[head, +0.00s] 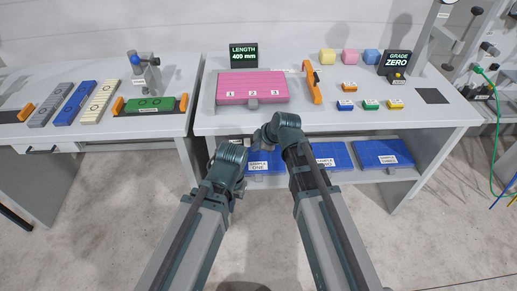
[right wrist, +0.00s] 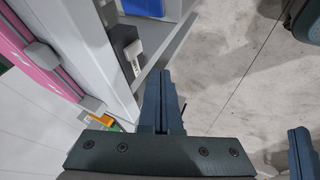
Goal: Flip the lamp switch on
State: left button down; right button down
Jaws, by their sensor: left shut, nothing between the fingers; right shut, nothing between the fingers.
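I cannot pick out a lamp or its switch with certainty. In the right wrist view a small dark box with a white labelled piece (right wrist: 134,58) sits under the bench's front edge; I cannot tell whether it is the switch. My right gripper (head: 262,137) is shut and empty, just in front of the middle bench's front edge; its closed fingers also show in the right wrist view (right wrist: 161,100), apart from that box. My left gripper (head: 240,186) is shut and empty, lower and nearer to me; its fingers are partly hidden by its wrist.
The middle bench (head: 215,122) carries a pink block (head: 252,87), an orange-handled tool (head: 314,82), small coloured blocks (head: 370,104) and a grade display (head: 397,63). Blue trays (head: 382,153) lie on the shelf below. A left bench (head: 100,129) holds coloured bars. The floor in front is clear.

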aim_at(250, 144)
jog(key=w+f+b, duration=0.1)
jog(key=w+f, duration=0.1)
jog(key=w+a+f+b, duration=0.1)
jog(key=w+f+b, duration=0.1)
jog(key=w+a+f+b, duration=0.1)
jog(key=w, duration=0.1)
jog(key=shift+w+f+b, duration=0.3)
jog(key=shift+f+b, duration=0.05)
jog(key=shift+f, duration=0.05)
